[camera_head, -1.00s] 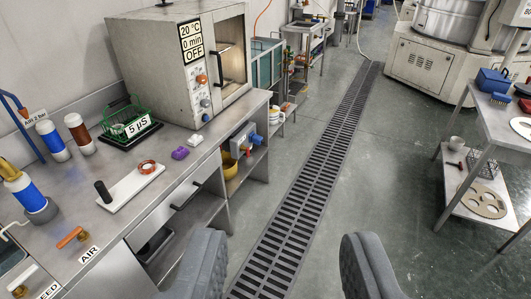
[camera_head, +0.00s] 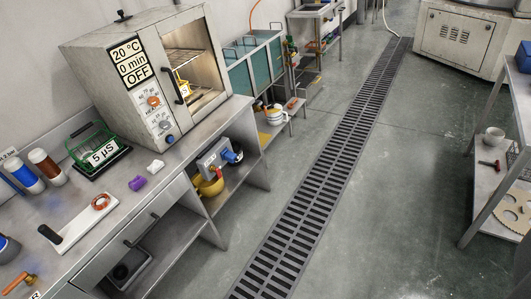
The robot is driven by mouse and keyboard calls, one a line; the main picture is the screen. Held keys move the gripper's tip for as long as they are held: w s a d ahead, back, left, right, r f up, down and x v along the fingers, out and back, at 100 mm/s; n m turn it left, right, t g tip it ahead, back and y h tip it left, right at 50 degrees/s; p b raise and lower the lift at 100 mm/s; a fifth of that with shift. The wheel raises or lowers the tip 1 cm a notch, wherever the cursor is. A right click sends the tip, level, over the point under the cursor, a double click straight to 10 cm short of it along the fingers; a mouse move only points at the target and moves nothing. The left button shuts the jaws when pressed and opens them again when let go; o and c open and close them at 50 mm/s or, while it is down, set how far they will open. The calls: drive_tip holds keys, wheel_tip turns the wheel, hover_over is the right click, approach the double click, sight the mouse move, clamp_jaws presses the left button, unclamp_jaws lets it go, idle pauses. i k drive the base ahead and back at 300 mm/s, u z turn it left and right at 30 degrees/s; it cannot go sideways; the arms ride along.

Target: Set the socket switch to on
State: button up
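My gripper is outside the present view.
The steel bench (camera_head: 95,245) runs along the left, with an oven (camera_head: 135,75) reading OFF on top. The yellow bowl (camera_head: 208,187) is on the bench's shelf. A floor drain grate (camera_head: 320,185) crosses clear floor. A steel table (camera_head: 490,190) stands at right.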

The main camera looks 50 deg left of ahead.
sight(217, 170)
drive_tip(key=u, duration=0.25)
drive_tip(key=i, duration=1.4)
drive_tip(key=u, duration=0.85)
